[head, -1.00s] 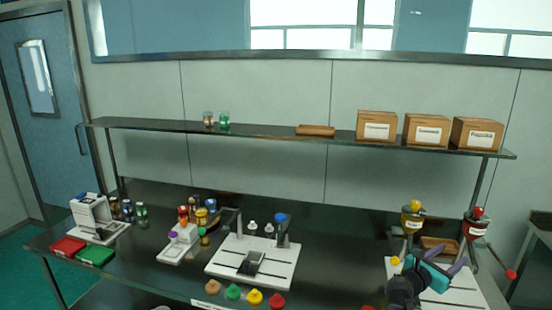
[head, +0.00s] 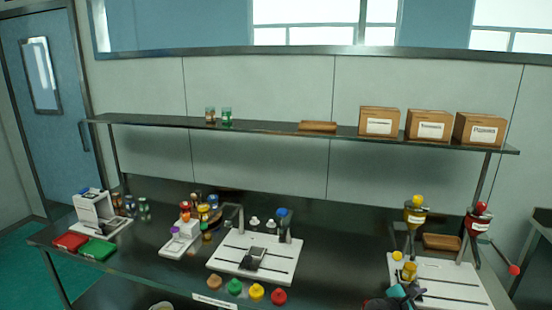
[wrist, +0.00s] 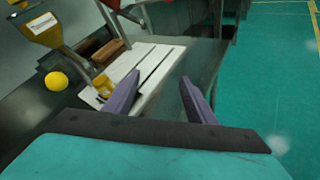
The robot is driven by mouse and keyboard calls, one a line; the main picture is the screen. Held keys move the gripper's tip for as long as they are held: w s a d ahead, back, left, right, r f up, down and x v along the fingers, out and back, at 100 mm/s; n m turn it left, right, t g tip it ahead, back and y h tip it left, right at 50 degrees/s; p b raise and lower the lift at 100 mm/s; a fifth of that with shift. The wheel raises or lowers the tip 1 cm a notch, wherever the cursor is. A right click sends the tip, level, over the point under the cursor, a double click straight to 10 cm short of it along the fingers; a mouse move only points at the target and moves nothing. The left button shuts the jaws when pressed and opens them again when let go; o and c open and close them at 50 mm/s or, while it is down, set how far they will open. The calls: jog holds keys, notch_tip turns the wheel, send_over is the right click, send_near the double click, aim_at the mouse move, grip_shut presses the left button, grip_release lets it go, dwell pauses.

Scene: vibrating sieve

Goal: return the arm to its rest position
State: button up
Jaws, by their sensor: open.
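My gripper (head: 402,293) is low at the right of the head view, at the bottom edge of the picture, in front of the white board (head: 452,285). Its teal body is partly cut off there. In the wrist view my gripper's two purple fingers (wrist: 158,97) stand well apart with nothing between them. A small yellow jar (head: 409,271) stands on the white board, apart from the fingers; it also shows in the wrist view, left of the left finger (wrist: 103,85).
A yellow hopper (head: 415,214) and a red hopper (head: 478,222) stand behind the board, with a wooden tray (head: 441,242) between them. A yellow ball (head: 397,255) is beside the board. Several coloured caps lie along the table front. Green floor (wrist: 270,80) lies open at right.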

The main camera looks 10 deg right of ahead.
jog(key=s+a+f+m+g+y+b, duration=0.1)
jog(key=s+a+f+m+y, duration=0.2)
jog(key=a+f, duration=0.45)
jog(key=s+a+f+m+g+y+b, duration=0.1)
jog(key=s+a+f+m+g, duration=0.2)
jog(key=f, duration=0.8)
jog(key=s+a+f+m+y+b, duration=0.1)
jog(key=s+a+f+m+y, duration=0.1)
jog(key=s+a+f, duration=0.45)
jog(key=s+a+f+m+g+y+b, duration=0.2)
jog(key=s+a+f+m+g+y, duration=0.1)
jog(key=s+a+f, duration=0.5)
jog(key=s+a+f+m+g+y+b, duration=0.1)
jog(key=s+a+f+m+y, duration=0.3)
jog(key=s+a+f, duration=0.4)
jog(key=a+f+m+g, duration=0.1)
jog(key=a, duration=0.5)
jog(key=shift+s+a+f+m+g+b, duration=0.3)
jog(key=shift+a+g+b, duration=0.05)
jog(key=shift+a+g, duration=0.05)
